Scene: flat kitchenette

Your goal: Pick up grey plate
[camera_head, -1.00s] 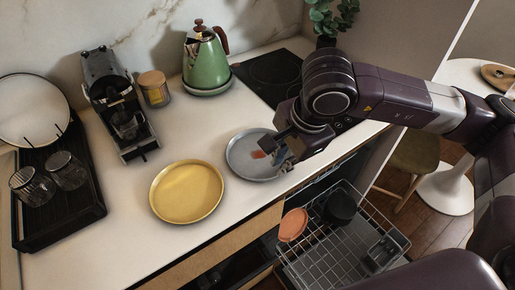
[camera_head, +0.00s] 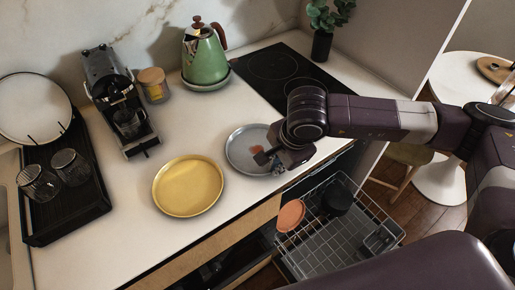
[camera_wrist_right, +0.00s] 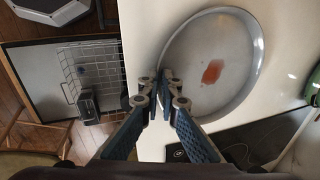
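The grey plate (camera_head: 243,142) lies flat on the counter, right of the yellow plate, with a reddish-brown stain on it. In the right wrist view the plate (camera_wrist_right: 225,40) fills the upper middle, its left rim by my fingertips. My right gripper (camera_head: 268,158) is at the plate's near right rim. In the wrist view its fingers (camera_wrist_right: 161,88) have come close together, with the rim between them. The plate shows no clear lift or tilt. My left gripper is not in view.
The yellow plate (camera_head: 188,187) lies close by on the left. An open dishwasher rack (camera_head: 330,235) with an orange dish (camera_head: 291,215) and a dark cup (camera_head: 337,199) is below the counter edge. The green kettle (camera_head: 205,58) and black cooktop (camera_head: 278,72) are behind.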

